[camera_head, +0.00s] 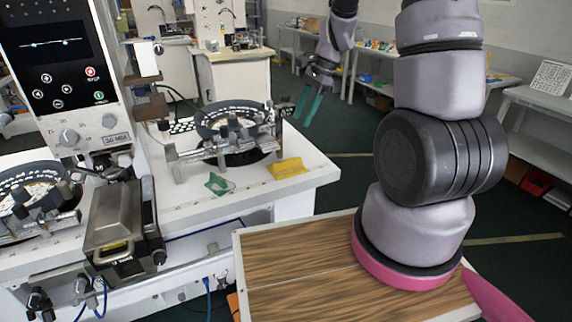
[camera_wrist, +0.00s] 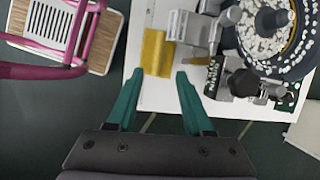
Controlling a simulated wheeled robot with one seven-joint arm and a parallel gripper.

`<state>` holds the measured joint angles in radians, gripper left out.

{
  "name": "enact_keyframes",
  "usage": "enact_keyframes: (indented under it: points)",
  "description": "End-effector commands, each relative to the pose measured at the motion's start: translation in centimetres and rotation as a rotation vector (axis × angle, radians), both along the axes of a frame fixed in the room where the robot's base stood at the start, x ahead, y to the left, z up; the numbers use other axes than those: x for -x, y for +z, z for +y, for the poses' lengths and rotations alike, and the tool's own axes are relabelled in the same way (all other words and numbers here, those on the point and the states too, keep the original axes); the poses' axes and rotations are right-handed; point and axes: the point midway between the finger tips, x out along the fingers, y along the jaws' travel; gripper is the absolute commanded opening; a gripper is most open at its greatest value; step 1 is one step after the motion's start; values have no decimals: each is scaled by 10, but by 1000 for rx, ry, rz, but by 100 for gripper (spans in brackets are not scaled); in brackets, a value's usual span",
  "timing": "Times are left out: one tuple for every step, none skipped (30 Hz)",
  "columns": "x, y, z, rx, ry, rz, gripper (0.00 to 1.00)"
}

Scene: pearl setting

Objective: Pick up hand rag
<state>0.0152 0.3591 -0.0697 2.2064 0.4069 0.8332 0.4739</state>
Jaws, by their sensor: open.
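A yellow cloth-like piece, which looks like the hand rag (camera_head: 287,168), lies on the white machine table (camera_head: 316,176) near its right front edge. In the wrist view the rag (camera_wrist: 157,52) shows just beyond the fingertips, about in line with the gap between them. My gripper (camera_head: 308,104) has teal fingers and hangs in the air behind and to the right of the table in the head view. In the wrist view my gripper (camera_wrist: 160,76) is open, with nothing between its fingers. It looks apart from the rag; the exact height is unclear.
A small green item (camera_head: 219,184) lies left of the rag. A machine with a round tray (camera_head: 236,125) and metal fittings stands close behind; the tray also shows in the wrist view (camera_wrist: 280,40). A control panel machine (camera_head: 68,75) stands left.

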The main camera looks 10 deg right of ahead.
Motion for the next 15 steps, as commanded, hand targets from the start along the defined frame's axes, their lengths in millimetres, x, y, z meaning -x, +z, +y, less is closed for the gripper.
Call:
enact_keyframes:
  points:
    - [-2,-16,-1,-4,-29,36,51]
    - [-3,-24,-1,-6,-44,53,51]
    - [-3,-32,-1,-8,-62,71,51]
    - [-4,-37,-1,-9,-72,82,51]
    - [-4,-40,-1,-10,-81,89,51]
    - [-5,-45,-1,-11,-90,98,51]
    - [-5,-47,-1,-11,-94,102,51]
    - [-5,-51,0,-12,-98,105,51]
    - [-5,-55,1,-11,-98,108,51]
    - [-4,-59,3,-12,-99,110,51]
    - [-4,-64,5,-13,-100,110,51]
    - [-3,-70,7,-12,-99,110,51]
    - [-2,-75,9,-11,-100,111,51]
    - [-2,-79,11,-12,-100,110,51]
    - [-2,-85,14,-13,-99,110,51]
